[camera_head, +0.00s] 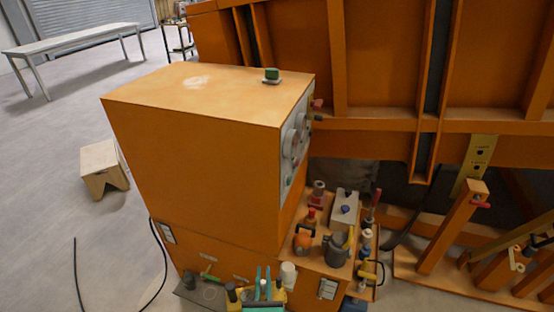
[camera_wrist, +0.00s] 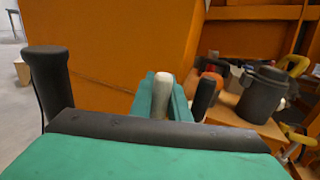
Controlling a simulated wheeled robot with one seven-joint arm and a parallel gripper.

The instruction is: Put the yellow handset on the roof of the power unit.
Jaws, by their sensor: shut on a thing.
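The power unit (camera_head: 190,150) is a tall orange box with dials on its right side. Its flat roof (camera_head: 170,90) carries a small green block on a grey base (camera_head: 272,76) near the back right corner. My gripper (camera_head: 263,284) has teal fingers and is low in front of the unit, at the bottom of the head view. Yellow parts of what looks like the handset (camera_head: 279,293) show on both sides of it, and the jaws are shut on it. In the wrist view the teal fingers (camera_wrist: 165,98) show, but the handset's yellow is hidden there.
An orange shelf at the right holds a dark mug (camera_head: 336,250), a grey box (camera_head: 344,209) and several tools. A white cylinder (camera_head: 288,274) stands close beside my gripper. A grey tray (camera_head: 203,291) lies left. Most of the roof is clear.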

